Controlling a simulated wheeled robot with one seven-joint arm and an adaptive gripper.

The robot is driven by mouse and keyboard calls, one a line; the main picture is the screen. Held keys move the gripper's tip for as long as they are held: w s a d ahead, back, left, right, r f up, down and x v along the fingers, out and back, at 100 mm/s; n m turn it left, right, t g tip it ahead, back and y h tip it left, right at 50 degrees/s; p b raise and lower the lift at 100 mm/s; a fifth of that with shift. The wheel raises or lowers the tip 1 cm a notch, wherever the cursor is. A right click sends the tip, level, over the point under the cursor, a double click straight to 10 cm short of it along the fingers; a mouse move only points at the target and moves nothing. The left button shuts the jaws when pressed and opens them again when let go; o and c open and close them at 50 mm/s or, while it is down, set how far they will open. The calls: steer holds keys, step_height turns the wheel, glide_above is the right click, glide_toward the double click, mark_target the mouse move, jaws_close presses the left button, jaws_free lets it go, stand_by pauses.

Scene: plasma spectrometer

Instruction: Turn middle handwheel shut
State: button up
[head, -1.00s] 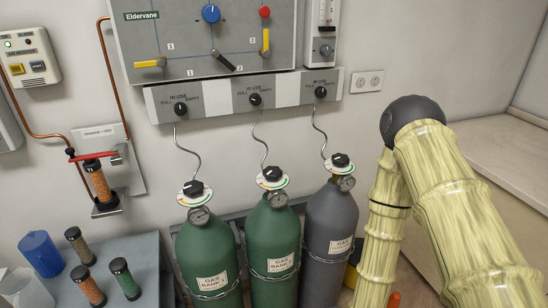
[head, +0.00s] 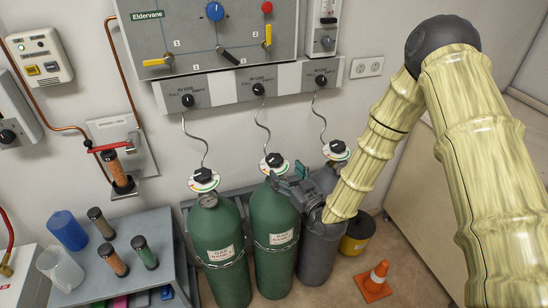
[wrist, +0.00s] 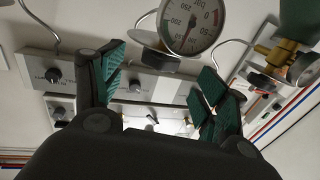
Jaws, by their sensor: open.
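The middle handwheel (head: 274,160) is a black knob over a white dial with coloured marks, on top of the middle green cylinder (head: 272,215). My gripper (head: 287,178) is just below and right of it, in front of the grey cylinder's (head: 320,245) upper part. In the wrist view my gripper (wrist: 160,80) has its green-padded fingers spread with nothing held. A round pressure gauge (wrist: 190,25) shows upside down beyond and between the fingers; I cannot tell which cylinder it belongs to. No contact with the handwheel is visible.
The left handwheel (head: 203,177) and right handwheel (head: 336,149) stand on either side. Thin hoses rise to a wall strip with knobs (head: 258,90). A cart (head: 125,255) holds several small columns at left. An orange cone (head: 374,281) stands on the floor at right.

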mark_target(274, 160)
steer(key=p+x, duration=0.2)
steer(key=x, duration=0.6)
steer(key=shift+p, duration=0.35)
steer(key=c, duration=1.1)
